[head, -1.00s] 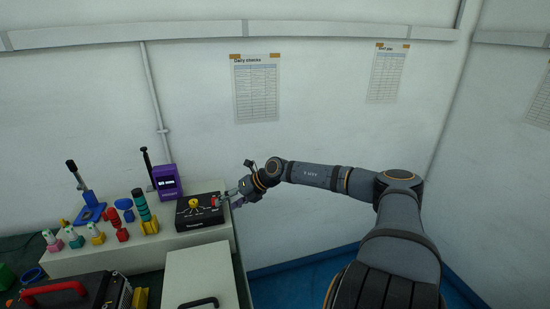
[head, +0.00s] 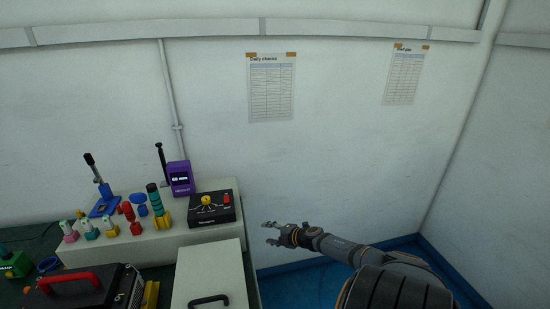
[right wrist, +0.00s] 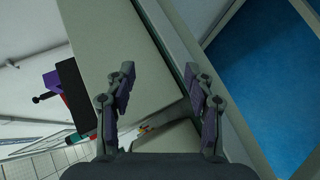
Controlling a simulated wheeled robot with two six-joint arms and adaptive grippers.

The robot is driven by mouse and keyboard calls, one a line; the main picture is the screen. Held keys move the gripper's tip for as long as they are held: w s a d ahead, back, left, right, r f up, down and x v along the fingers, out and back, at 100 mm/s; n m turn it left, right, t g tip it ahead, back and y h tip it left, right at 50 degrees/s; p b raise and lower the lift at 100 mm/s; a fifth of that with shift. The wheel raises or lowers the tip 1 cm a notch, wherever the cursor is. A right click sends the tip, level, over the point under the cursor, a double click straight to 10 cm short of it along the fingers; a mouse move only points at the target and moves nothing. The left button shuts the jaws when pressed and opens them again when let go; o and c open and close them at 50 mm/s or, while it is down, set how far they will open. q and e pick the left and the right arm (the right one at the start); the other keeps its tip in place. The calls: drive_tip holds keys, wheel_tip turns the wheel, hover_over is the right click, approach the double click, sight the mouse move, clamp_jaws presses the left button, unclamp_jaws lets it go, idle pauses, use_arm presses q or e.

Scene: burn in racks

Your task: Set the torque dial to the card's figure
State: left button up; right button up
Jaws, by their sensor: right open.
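A black box with a yellow dial (head: 206,201) and a red part (head: 226,198) stands at the right end of a pale bench top; this looks like the torque dial unit. Its markings are too small to read. My right gripper (head: 268,233) is open and empty, to the right of the box and bench, clear of both. In the right wrist view its two spread fingers (right wrist: 163,95) show with nothing between them, over the bench edge. No card with a readable figure shows. My left gripper is not in view.
A purple device (head: 181,178), a blue press (head: 103,200) and several coloured bottles and parts stand left of the box. A pale lidded case (head: 210,268) and a dark unit with a red handle (head: 68,284) are in front. Blue floor lies right of the bench.

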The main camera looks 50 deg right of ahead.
drive_tip(key=f, duration=0.1)
drive_tip(key=s+f+m, duration=0.1)
drive_tip(key=s+f+m+h, duration=0.1)
drive_tip(key=f, duration=0.1)
drive_tip(key=shift+s+d, duration=0.1)
drive_tip(key=shift+s, duration=0.05)
idle(0.4)
drive_tip(key=s+a+f+m+g+h, duration=0.1)
drive_tip(key=s+a+f+m+g, duration=0.3)
drive_tip(key=s+f, duration=0.65)
drive_tip(key=s+a+f+m+g+h, duration=0.1)
drive_tip(key=s+a+f+m+g, duration=0.1)
drive_tip(key=s+a+f+m, duration=0.6)
drive_tip(key=s+a+f+g+y, duration=0.1)
drive_tip(key=s+a+f+g, duration=0.1)
drive_tip(key=s+a+f, duration=0.5)
drive_tip(key=s+a+f+m+g+y, duration=0.1)
drive_tip(key=s+a+f+g, duration=0.2)
drive_tip(key=s+a+f, duration=0.4)
drive_tip(key=s+a, duration=0.2)
drive_tip(key=s, duration=0.2)
drive_tip(key=shift+s+a+m, duration=0.25)
drive_tip(key=shift+a+m, duration=0.05)
drive_tip(key=shift+a, duration=0.1)
